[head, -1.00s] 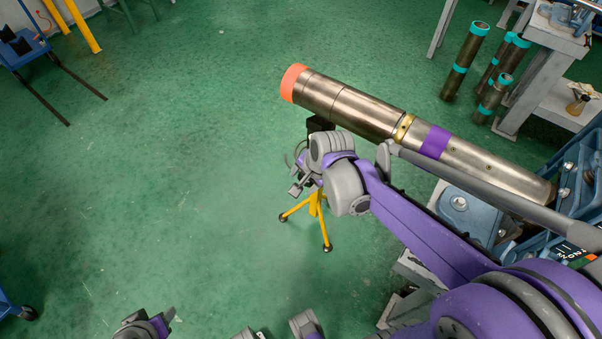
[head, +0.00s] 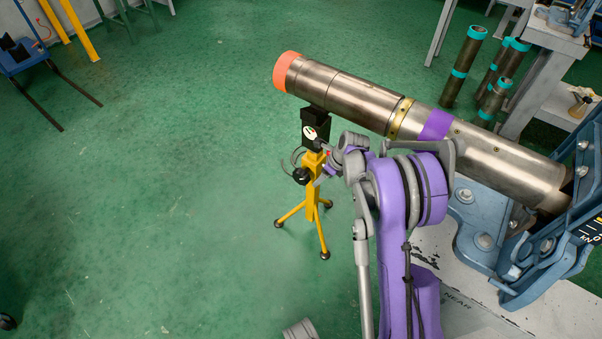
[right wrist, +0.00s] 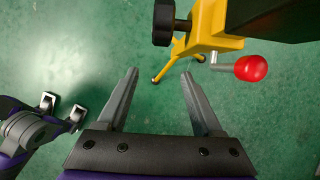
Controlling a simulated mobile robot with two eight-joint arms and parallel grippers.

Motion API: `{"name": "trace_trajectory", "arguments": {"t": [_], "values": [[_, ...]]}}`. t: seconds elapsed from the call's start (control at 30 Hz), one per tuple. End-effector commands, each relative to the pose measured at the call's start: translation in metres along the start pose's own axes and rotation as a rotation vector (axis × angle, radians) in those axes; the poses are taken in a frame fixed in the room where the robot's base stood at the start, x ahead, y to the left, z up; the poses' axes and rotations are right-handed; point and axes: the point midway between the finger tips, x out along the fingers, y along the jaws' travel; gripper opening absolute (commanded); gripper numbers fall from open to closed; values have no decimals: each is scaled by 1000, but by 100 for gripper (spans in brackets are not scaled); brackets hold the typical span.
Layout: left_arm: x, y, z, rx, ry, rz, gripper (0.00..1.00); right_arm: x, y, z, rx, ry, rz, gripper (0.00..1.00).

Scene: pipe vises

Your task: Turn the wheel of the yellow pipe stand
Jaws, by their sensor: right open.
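The yellow pipe stand (head: 313,190) stands on three legs under the far end of a long metal pipe (head: 350,98). It has a black round knob (head: 302,176) on its left side, which also shows in the right wrist view (right wrist: 163,24). A crank with a red handle (right wrist: 251,68) sticks out to the right of the stand in the right wrist view. My right gripper (right wrist: 160,72) is open and empty, its fingertips short of the stand, between the knob and the red handle. In the head view, my right arm partly hides the stand's right side.
The pipe's near end sits in a blue vise (head: 555,225) on a light bench (head: 440,265) at right. Several teal-banded pipes (head: 463,68) stand behind it. A blue cart (head: 28,50) is at far left. Green floor left of the stand is clear.

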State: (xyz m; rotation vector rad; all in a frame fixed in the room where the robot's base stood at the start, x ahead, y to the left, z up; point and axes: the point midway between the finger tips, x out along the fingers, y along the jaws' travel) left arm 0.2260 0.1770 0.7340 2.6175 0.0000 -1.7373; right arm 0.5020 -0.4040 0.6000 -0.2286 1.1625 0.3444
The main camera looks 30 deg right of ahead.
Motion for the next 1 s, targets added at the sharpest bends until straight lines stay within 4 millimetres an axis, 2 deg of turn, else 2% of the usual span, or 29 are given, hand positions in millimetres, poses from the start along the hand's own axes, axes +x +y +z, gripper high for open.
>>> {"name": "trace_trajectory", "arguments": {"t": [0.1,0.3,0.4,0.6,1.0], "values": [[3,0,1,0,-1,0,50,12,1,26,-4,-1,2,68],[7,0,2,0,-2,0,50,28,1,66,-5,0,1,68],[12,0,4,0,-4,0,50,48,0,64,-3,0,0,68],[16,0,5,0,-6,0,50,71,0,64,-3,0,0,68],[17,0,6,0,-6,0,50,77,0,64,-3,0,0,68]]}}
